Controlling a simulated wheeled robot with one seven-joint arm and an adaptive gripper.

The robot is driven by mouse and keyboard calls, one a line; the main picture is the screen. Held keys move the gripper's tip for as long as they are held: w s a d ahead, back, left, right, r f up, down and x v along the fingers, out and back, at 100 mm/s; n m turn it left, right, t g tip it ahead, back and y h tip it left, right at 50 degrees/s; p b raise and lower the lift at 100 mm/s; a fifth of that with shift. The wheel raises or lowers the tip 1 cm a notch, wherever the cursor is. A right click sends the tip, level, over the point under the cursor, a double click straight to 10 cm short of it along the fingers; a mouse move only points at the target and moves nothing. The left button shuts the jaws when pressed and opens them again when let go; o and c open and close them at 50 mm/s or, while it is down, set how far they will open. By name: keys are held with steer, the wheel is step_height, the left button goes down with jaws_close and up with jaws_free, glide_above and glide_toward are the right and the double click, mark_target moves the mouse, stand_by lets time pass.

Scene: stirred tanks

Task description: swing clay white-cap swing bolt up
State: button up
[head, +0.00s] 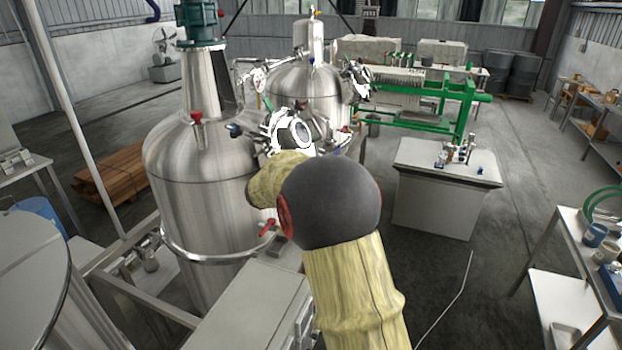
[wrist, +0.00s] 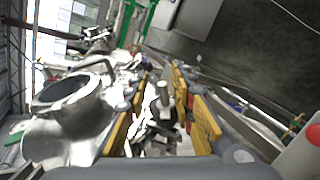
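In the wrist view my gripper (wrist: 162,80) is open, with a yellow-padded finger on each side. A pale grey, short cylindrical cap on a stem (wrist: 163,97) shows between the fingers; it looks like a swing bolt, but its clay and white colours cannot be confirmed. I cannot tell whether a finger touches it. A shiny round manway fitting (wrist: 65,95) with a dark opening is left of the fingers. In the head view the same kind of fitting (head: 291,132) sits on the near tank's shoulder; my arm hides my gripper and the bolt there.
The near steel tank (head: 205,190) has a red-capped fitting (head: 197,118) on top. A second tank (head: 305,85) stands behind. A grey cabinet (head: 440,195) and a green-framed press (head: 425,90) are to the right. Open floor lies right of my arm.

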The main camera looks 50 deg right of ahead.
steer(key=v, duration=1.2)
